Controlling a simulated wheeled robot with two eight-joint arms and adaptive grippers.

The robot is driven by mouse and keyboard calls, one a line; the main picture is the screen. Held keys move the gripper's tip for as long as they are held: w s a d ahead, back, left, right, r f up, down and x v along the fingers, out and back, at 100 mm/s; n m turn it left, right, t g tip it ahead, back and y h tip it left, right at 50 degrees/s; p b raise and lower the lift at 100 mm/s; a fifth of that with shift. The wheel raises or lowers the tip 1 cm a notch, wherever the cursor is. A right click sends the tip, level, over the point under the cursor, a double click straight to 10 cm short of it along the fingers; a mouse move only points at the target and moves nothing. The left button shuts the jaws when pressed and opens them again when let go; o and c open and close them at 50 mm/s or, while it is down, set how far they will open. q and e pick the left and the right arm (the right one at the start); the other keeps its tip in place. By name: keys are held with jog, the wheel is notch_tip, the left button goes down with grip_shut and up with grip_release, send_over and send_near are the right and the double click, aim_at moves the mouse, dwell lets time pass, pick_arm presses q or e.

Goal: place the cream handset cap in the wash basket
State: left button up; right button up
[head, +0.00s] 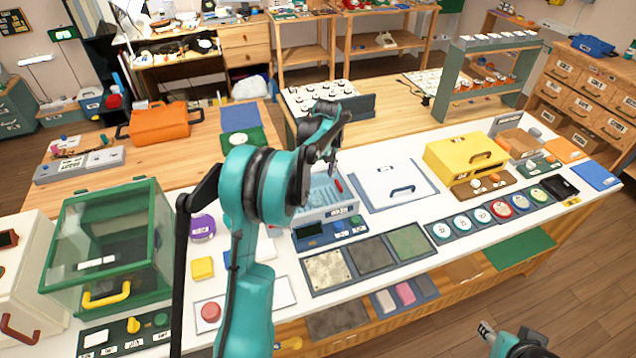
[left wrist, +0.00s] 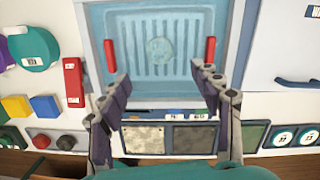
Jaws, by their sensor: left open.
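The wash basket (head: 322,196), a pale blue tray with red handles, stands on the white counter below my left gripper. In the left wrist view the basket (left wrist: 138,72) fills the upper middle, with its slotted floor showing. A pale round piece (left wrist: 159,50), which looks like the cream handset cap, lies on that floor; its tint is bluish there. My left gripper (head: 329,140) is above the basket. Its fingers (left wrist: 160,82) are spread apart with nothing between them. My right gripper (head: 512,346) shows only partly at the bottom edge, and its jaws are unclear.
A green-framed glass case (head: 112,245) stands at left. A white lidded box (head: 393,185) is right of the basket, then a yellow box (head: 466,158). Several textured squares (head: 374,254) lie in front. A purple round item (head: 202,228) and yellow block (head: 202,268) are left.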

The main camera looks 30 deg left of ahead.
pick_arm(q)
jog(key=s+d+r+n+t, duration=0.3)
jog(key=s+d+r+n, duration=0.8)
jog(key=s+d+r, duration=0.15)
jog(key=s+d+f+n+t, duration=0.1)
jog(key=s+d+f+n, duration=0.1)
jog(key=s+d+n, duration=0.2)
jog(key=s+d+f+n+t+h, duration=0.1)
jog(key=s+d+n+t, duration=0.1)
jog(key=s+n, duration=0.7)
jog(key=s+d, duration=0.1)
jog(key=s, duration=0.1)
jog(key=shift+s+d+f+t, duration=0.3)
jog(key=shift+s+d+f, duration=0.05)
jog(key=shift+s+f, duration=0.05)
notch_tip(320, 180, down, 3)
jog(key=shift+r+b, duration=0.2)
jog(key=shift+b, duration=1)
